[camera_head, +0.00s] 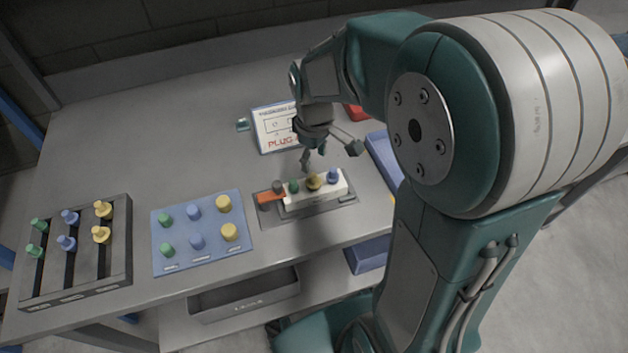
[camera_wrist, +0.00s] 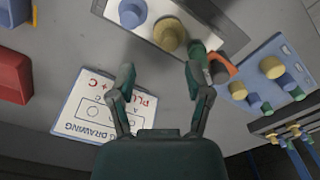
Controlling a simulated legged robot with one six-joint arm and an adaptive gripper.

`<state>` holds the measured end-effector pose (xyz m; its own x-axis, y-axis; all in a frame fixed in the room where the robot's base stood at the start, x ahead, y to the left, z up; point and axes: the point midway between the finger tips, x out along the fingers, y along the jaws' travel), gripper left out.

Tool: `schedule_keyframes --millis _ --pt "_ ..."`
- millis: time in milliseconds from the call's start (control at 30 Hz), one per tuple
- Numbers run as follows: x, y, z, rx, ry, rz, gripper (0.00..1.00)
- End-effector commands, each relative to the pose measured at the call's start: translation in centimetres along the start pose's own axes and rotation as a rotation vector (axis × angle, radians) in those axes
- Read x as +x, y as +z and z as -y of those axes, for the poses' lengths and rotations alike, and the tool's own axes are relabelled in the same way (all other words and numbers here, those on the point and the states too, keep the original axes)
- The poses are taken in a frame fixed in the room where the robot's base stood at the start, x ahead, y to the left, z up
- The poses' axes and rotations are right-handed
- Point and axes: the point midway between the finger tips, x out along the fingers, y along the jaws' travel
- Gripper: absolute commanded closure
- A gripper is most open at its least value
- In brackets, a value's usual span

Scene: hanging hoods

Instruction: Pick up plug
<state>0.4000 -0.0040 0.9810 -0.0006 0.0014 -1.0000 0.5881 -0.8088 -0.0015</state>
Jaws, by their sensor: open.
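A white block (camera_head: 318,198) on a grey plate holds upright plugs: a green plug (camera_head: 294,186), a yellow plug (camera_head: 314,181) and a blue plug (camera_head: 333,175). A dark plug (camera_head: 277,187) stands at its left end by an orange piece (camera_head: 268,199). My gripper (camera_head: 330,157) is open just behind the block. In the wrist view its fingers (camera_wrist: 160,78) are spread with nothing between them. The yellow plug (camera_wrist: 170,35) appears ahead of the gap, and the green plug (camera_wrist: 198,56) is close to the right fingertip; contact cannot be told.
A blue mat (camera_head: 184,254) with several plugs and a dark slotted rack (camera_head: 122,240) with several plugs lie left. A drawing card (camera_head: 272,142) is behind the block. Blue bins (camera_head: 382,155) lie right. An open drawer (camera_head: 245,300) is below the table's front edge.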

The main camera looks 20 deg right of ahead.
Motion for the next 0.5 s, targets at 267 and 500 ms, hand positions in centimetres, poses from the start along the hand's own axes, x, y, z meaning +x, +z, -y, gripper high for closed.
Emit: schedule_keyframes --millis 267,500 --pt "3.8 0.5 0.9 0.0 -0.003 0.004 0.35" --pt "5.3 0.5 0.8 0.001 -0.001 0.0 0.35"
